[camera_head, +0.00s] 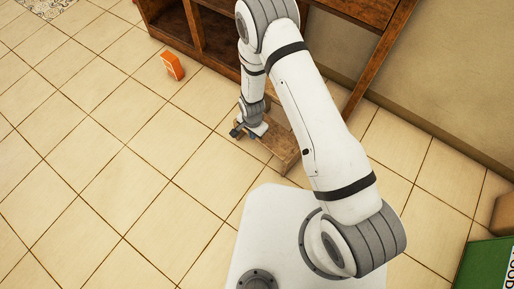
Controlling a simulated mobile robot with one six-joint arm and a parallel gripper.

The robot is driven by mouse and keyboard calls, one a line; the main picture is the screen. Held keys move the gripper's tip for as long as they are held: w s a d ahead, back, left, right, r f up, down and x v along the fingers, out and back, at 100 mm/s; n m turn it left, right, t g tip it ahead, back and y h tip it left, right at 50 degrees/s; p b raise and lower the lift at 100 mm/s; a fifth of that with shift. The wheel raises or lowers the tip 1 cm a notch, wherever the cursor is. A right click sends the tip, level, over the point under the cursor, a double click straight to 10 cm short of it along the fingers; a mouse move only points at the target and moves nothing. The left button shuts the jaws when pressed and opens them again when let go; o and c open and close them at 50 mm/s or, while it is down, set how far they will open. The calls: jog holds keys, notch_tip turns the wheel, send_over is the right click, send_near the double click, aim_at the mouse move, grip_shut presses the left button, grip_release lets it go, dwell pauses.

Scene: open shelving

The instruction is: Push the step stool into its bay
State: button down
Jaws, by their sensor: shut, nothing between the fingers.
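The step stool (285,150) is a low brown wooden piece on the tiled floor in the head view. My arm hides much of it, including its right side. It stands at the front of the brown wooden shelving (341,49), near an open bay. My gripper (236,133) is low, at the left front end of the stool. It is shut with nothing in it. I cannot tell whether it touches the stool.
A small orange box (173,66) stands on the floor left of my arm, before the shelving. At the right edge are a brown box (504,215) and a green item (485,265) with lettering. The tiled floor at left is clear.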

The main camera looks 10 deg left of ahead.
notch_tip(320, 180, down, 13)
jog(key=w+d+b, duration=0.1)
jog(key=w+b, duration=0.1)
jog(key=b, duration=0.2)
jog(key=shift+w+d+b, duration=0.2)
jog(key=shift+d+b, duration=0.05)
jog(key=shift+b, duration=0.05)
jog(key=shift+f, duration=0.1)
